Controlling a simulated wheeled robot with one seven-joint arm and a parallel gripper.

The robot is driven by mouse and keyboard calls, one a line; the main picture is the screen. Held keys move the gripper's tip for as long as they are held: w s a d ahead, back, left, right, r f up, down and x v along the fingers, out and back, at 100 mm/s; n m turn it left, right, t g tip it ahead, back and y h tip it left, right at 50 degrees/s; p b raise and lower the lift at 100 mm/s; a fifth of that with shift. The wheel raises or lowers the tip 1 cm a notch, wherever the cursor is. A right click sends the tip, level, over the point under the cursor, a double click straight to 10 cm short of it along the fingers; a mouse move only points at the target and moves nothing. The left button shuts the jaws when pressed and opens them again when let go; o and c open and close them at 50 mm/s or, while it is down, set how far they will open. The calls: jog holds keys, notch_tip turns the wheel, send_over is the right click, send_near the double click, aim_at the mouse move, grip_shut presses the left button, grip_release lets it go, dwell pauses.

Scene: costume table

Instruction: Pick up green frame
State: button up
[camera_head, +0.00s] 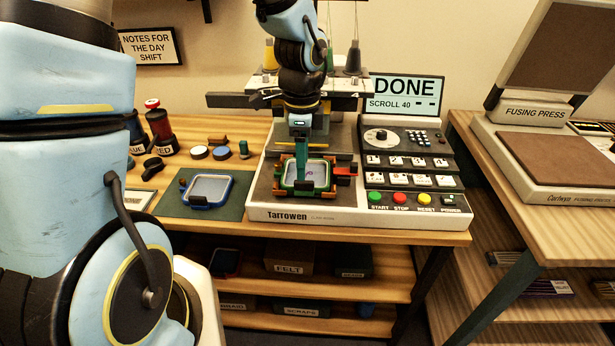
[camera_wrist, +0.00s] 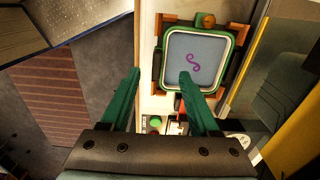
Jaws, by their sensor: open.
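The green frame (camera_head: 333,174) sits in the orange holders of the Tarrowen machine. It has rounded corners and holds pale cloth with a small purple squiggle. My gripper (camera_head: 302,168) points down over the frame in the head view and hides part of it. In the wrist view, the green frame (camera_wrist: 234,62) lies beyond the fingertips. My gripper (camera_wrist: 159,73) is open, with one green finger left of the frame and the other overlapping its lower part. Nothing is between the fingers. The gap in height between fingertips and frame is hard to judge.
A blue frame (camera_head: 228,190) lies on a dark green mat (camera_head: 173,204) to the left. The machine's panel (camera_head: 408,165) with coloured buttons stands to the right, under a screen (camera_head: 404,91) reading DONE. Spools, pucks and a fusing press (camera_head: 560,160) stand farther out.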

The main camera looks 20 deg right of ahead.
jog(key=shift+f+p, duration=0.75)
jog(key=shift+f, duration=2.2)
grip_shut()
